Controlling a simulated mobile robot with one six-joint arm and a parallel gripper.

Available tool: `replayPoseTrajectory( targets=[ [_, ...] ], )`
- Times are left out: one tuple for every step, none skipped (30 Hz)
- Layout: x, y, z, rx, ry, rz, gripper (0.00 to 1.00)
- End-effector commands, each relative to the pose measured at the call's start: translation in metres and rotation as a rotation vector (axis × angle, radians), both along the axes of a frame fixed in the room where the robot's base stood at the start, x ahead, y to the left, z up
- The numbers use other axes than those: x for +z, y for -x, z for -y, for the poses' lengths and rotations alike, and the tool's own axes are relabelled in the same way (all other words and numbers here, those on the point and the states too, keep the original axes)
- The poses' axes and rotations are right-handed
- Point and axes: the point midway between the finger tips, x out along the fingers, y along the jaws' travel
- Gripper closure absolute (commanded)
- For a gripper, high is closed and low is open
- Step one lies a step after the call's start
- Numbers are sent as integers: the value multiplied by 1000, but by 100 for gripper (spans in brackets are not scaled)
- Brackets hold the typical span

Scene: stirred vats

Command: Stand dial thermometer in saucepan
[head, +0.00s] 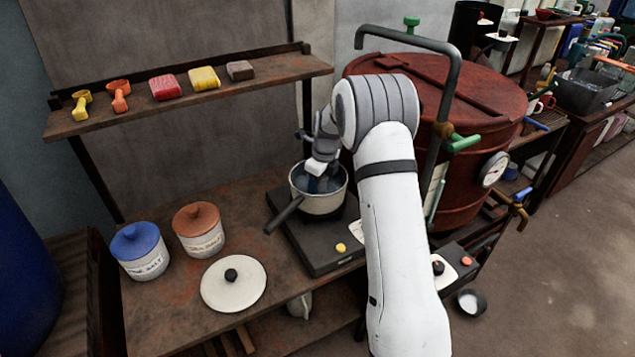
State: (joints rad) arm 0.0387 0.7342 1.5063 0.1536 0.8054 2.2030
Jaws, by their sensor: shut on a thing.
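The saucepan (323,203) is cream with a dark handle and stands on the black hotplate at the middle of the head view. Its inside looks dark blue. My gripper (317,168) points down at the pan's mouth, over its back part. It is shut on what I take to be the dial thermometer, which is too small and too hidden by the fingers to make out. I cannot tell whether its stem touches the pan's bottom.
A white lid (233,284) lies left of the hotplate (325,259), near a blue-lidded jar (140,251) and a brown-lidded jar (199,231). A shelf (185,91) holds scoops and blocks. A red-brown vat (455,85) with a gauge (494,169) stands right.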

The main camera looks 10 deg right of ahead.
Motion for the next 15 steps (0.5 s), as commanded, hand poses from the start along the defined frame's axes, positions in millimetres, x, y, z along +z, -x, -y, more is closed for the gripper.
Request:
replayPoseTrajectory(
  targets=[
    [-1, 0, 0, 0, 0, 0, 75],
    [-2, 0, 0, 0, 0, 0, 75],
    [-1, 0, 0, 0, 0, 0, 45],
    [-1, 0, 0, 1, 0, 0, 43],
    [-1, 0, 0, 1, 0, 0, 40],
    [-1, 0, 0, 1, 0, 0, 37],
    [-1, 0, -1, 1, 0, 0, 34],
    [-1, 0, -1, 1, 0, 0, 32],
    [-1, 0, -1, 1, 0, 0, 29],
    [-1, 0, -1, 1, 0, 0, 27],
    [-1, 0, -1, 1, 0, 0, 27],
    [-1, 0, -1, 1, 0, 0, 27],
    [-1, 0, -1, 1, -1, -1, 27],
    [-1, 0, -1, 1, 0, 0, 27],
    [-1, 0, -1, 1, -1, -1, 27]
  ],
)
